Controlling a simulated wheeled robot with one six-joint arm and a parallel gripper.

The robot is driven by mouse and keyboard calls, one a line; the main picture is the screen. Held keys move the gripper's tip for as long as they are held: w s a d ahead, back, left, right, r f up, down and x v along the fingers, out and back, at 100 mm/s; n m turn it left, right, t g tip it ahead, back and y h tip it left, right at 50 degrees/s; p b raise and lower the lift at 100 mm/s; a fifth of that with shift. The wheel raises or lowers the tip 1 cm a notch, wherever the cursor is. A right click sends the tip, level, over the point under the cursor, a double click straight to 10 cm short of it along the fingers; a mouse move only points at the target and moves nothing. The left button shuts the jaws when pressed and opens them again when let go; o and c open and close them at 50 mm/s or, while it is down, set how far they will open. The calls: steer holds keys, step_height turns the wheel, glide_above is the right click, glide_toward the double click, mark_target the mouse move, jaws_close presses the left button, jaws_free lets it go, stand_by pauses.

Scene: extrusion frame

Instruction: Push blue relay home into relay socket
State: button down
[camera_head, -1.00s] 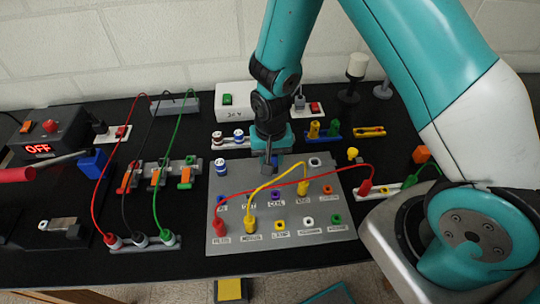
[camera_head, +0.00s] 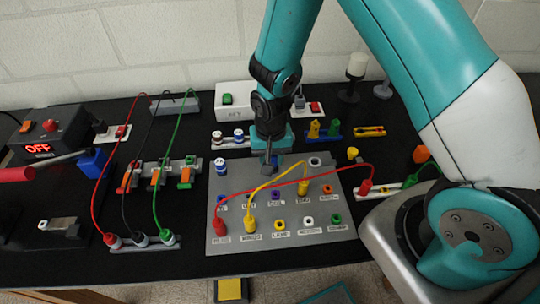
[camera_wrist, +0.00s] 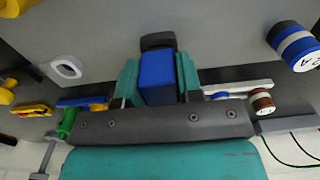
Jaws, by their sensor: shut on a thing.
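The blue relay (camera_wrist: 156,77) is a blue block between the two teal fingers of my gripper (camera_wrist: 158,80) in the wrist view. The gripper is shut on it. A dark socket (camera_wrist: 158,41) shows right at the relay's far end, and I cannot tell how deep the relay sits in it. In the head view my gripper (camera_head: 271,163) points down at the upper middle of the grey panel (camera_head: 222,240). There the relay is mostly hidden by the gripper.
Red and yellow leads (camera_head: 262,187) arch over the panel just in front of the gripper. A blue-and-white cylinder (camera_head: 220,167) stands on the panel's left; a white ring socket (camera_head: 315,162) is to the right. A white box (camera_head: 236,113) stands behind.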

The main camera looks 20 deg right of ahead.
steer(key=shift+f, duration=0.4)
steer(key=c, duration=0.7)
jaws_free()
steer(key=shift+r, duration=0.15)
step_height(320, 180, up, 17)
steer(key=b, duration=0.2)
steer(key=shift+b, duration=0.4)
steer(key=shift+r, duration=0.1)
steer(key=s+a+r+n+y, duration=0.2)
steer(key=s+r+n, duration=0.2)
steer(key=s, duration=0.5)
steer(key=s+a+r+n+y, duration=0.2)
steer(key=s+r+n, duration=0.3)
steer(key=s, duration=0.4)
steer(key=shift+s+a+r+n, duration=0.15)
steer(key=shift+s+a+n, duration=0.2)
steer(key=shift+n, duration=0.55)
